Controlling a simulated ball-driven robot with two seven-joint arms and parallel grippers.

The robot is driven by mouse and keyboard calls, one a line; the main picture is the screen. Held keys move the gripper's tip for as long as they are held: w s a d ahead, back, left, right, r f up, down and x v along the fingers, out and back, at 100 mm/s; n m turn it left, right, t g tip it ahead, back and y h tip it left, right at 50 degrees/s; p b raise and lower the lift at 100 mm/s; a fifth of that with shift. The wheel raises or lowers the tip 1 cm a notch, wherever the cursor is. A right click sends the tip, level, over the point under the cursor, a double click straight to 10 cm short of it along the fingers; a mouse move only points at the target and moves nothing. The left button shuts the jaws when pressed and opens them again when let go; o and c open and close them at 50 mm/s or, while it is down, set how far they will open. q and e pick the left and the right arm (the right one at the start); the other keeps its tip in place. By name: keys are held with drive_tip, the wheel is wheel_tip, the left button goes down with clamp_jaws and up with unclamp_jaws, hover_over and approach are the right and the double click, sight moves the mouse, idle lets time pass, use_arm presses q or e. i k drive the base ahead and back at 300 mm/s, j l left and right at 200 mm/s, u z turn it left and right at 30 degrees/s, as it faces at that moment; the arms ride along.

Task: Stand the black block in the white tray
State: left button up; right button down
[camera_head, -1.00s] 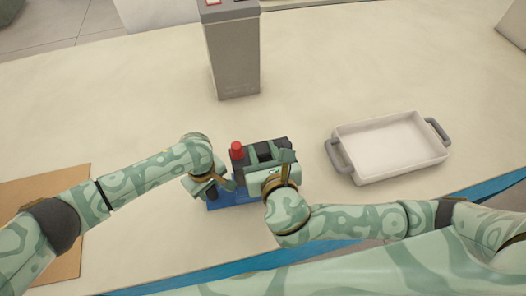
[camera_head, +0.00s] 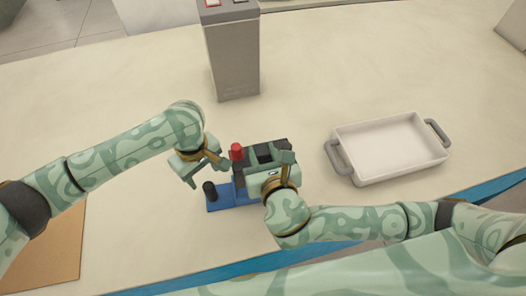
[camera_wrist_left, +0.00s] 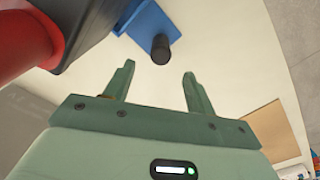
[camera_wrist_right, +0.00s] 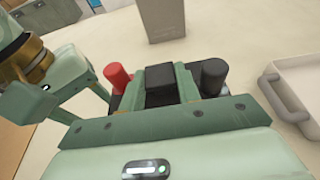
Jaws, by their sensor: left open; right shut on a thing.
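The black block (camera_head: 276,147), with a red cap (camera_head: 237,152) on top, stands by the blue base (camera_head: 222,199) at the table's middle. The right wrist view shows its raised black middle (camera_wrist_right: 160,86) between a red cap (camera_wrist_right: 118,77) and a black cap (camera_wrist_right: 213,76). My right gripper (camera_head: 268,166) is shut on the block from above and hides part of it. My left gripper (camera_head: 208,175) is open and empty, above and behind a short black post (camera_head: 209,188) on the blue base. The white tray (camera_head: 341,146) stands empty to the right.
A tall grey box (camera_head: 235,65) stands behind the block. A brown board (camera_head: 60,240) lies at the left. The table between block and tray is clear. The tray has grey handles (camera_head: 338,157) at both ends.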

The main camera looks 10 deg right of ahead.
sight(387, 149)
drive_tip(key=k+l, duration=0.1)
drive_tip(key=k, duration=0.9)
